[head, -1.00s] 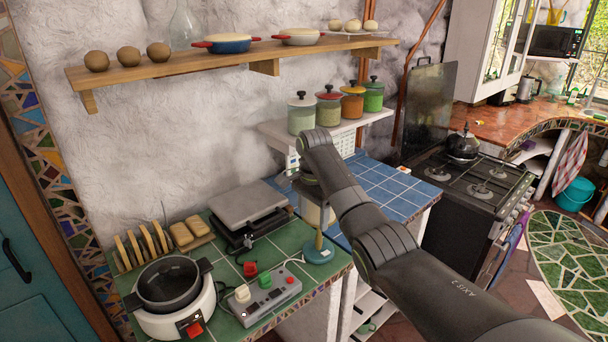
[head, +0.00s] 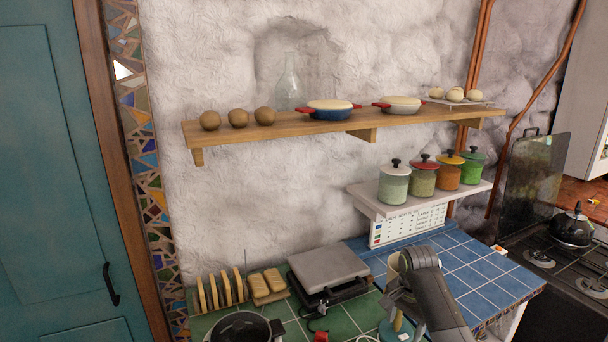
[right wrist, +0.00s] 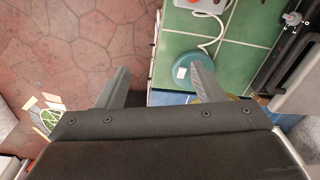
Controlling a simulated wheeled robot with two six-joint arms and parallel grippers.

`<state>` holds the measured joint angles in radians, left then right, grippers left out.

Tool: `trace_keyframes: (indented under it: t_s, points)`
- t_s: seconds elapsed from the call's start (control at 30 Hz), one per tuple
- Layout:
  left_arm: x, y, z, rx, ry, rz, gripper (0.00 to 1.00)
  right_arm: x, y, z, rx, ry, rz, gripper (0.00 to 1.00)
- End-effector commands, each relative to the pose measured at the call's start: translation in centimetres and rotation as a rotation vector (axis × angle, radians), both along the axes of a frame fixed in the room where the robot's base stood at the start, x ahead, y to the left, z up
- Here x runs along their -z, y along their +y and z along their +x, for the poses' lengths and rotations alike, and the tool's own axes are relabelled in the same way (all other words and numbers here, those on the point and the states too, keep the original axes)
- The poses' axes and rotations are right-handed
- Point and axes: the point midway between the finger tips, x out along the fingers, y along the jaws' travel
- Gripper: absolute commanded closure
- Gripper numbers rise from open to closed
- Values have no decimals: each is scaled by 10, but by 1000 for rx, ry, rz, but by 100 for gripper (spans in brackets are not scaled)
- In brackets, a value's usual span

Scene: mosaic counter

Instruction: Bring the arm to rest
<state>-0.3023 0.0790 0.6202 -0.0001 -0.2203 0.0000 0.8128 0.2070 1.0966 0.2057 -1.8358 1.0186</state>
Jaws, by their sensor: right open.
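My right arm comes in at the bottom right of the head view, its wrist over the front of the counter. My right gripper (head: 392,302) is partly cut off from sight there by the arm. In the right wrist view its two fingers (right wrist: 157,78) are apart with nothing between them. The right-hand finger overlaps the round teal base of a stand (right wrist: 182,72) on the green tiles; I cannot tell whether they touch. My left gripper is not in view.
A grey-lidded press (head: 328,268), a bread rack (head: 222,292) and a black pot (head: 240,327) stand on the green counter (head: 350,312). Several lidded jars stand on a small shelf (head: 368,203). The blue tiles (head: 465,262) are mostly clear. A long wooden shelf (head: 300,128) hangs above.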

Motion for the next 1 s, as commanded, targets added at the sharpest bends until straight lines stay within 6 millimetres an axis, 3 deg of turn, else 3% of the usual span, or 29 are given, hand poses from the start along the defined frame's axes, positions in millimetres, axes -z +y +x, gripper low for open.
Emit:
trace_keyframes:
  t_s: [0.03, 0.2, 0.47, 0.63, 0.8, 1.0]
  points:
    - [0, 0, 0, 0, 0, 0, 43, 20, -4, -16, -40, -5, -4, 39]
    - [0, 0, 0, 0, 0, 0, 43, 68, -15, -69, -186, -43, -27, 39]
    - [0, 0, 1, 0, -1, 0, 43, 114, -30, -166, -394, -94, -75, 39]
    - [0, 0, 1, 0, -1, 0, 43, 124, -38, -235, -523, -125, -119, 39]
    - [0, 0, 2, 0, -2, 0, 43, 116, -43, -303, -643, -150, -172, 39]
    - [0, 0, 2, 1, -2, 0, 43, 99, -47, -356, -739, -163, -224, 39]
